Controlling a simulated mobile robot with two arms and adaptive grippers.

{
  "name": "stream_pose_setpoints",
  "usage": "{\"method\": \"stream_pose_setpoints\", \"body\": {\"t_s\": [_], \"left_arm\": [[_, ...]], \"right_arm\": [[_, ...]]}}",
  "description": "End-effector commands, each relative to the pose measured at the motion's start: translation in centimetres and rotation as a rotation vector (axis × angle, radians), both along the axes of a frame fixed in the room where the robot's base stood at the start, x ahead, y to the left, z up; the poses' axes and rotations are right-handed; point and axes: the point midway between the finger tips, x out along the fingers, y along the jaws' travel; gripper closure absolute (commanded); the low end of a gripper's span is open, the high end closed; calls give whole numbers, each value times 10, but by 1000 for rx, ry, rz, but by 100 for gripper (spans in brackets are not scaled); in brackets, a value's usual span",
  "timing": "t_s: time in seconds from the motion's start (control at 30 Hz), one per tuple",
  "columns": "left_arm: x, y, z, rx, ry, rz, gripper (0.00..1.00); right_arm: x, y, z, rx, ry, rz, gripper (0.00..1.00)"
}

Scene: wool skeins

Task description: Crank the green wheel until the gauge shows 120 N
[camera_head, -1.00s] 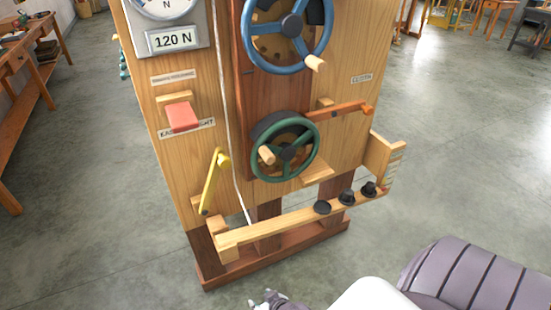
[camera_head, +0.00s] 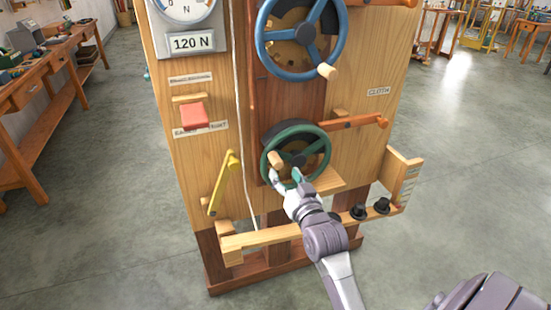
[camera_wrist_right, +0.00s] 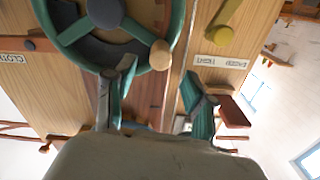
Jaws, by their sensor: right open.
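The green wheel (camera_head: 318,172) is on the front of the wooden machine, with a light wooden handle (camera_head: 276,159) on the left of its rim. The wheel (camera_wrist_right: 180,22) and handle (camera_wrist_right: 160,55) also show in the right wrist view. My right gripper (camera_head: 284,177) is open just below the handle; in the wrist view its two green-padded fingers (camera_wrist_right: 160,95) are apart, with the handle just beyond them and nothing held. The gauge (camera_head: 187,8) is at the top left, cut off, its needle not readable. My left gripper is out of view.
A blue wheel (camera_head: 338,57) with a wooden handle is above the green one. A yellow lever (camera_head: 222,186) and red block (camera_head: 195,116) are to the left, an orange lever (camera_head: 353,122) to the right. Black knobs (camera_head: 381,205) sit on a low rail. A workbench (camera_head: 60,70) stands left.

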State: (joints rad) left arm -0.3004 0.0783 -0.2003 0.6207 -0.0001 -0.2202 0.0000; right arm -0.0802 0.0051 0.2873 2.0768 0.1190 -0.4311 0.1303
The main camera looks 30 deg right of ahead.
Motion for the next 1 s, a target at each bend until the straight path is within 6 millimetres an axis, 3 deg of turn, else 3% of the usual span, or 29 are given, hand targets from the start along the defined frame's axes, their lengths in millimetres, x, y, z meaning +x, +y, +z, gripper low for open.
{"method": "stream_pose_setpoints", "body": {"t_s": [0.2,0.4,0.83,1.0], "left_arm": [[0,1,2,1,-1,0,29],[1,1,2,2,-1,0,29],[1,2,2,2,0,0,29],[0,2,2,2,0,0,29]], "right_arm": [[46,-11,1,-1,-1,1,45],[72,-17,0,-1,0,0,45],[81,-19,-1,-1,1,0,45],[81,-19,-1,-1,1,0,74]]}}
